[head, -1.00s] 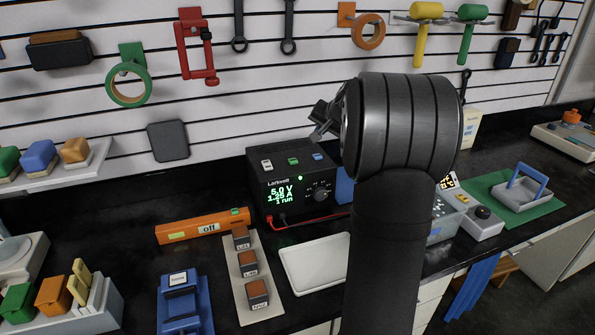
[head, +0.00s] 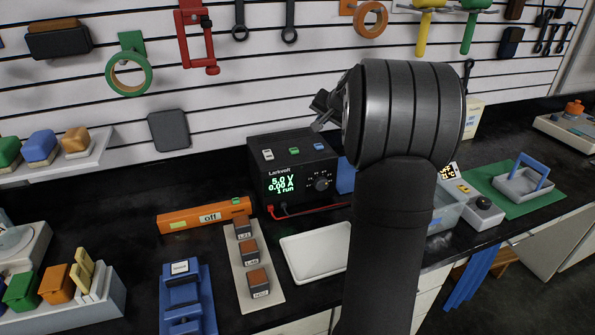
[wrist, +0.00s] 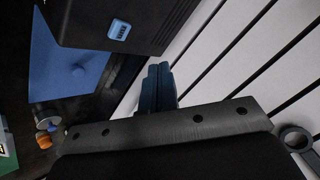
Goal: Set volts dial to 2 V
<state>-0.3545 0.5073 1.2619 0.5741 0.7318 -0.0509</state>
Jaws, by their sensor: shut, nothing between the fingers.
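My gripper (head: 322,110) is above and behind the box's right side, partly hidden by my wrist. In the wrist view my gripper's fingers (wrist: 158,84) are together and empty. That view shows a corner of the supply with its blue button (wrist: 119,31), but not the dial.
White, green and blue buttons line the supply's top. Red and black leads (head: 310,211) run along its front. A white tray (head: 318,252), an orange bar marked off (head: 205,216) and a block strip (head: 262,285) lie in front. A blue box (head: 346,177) stands right of it.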

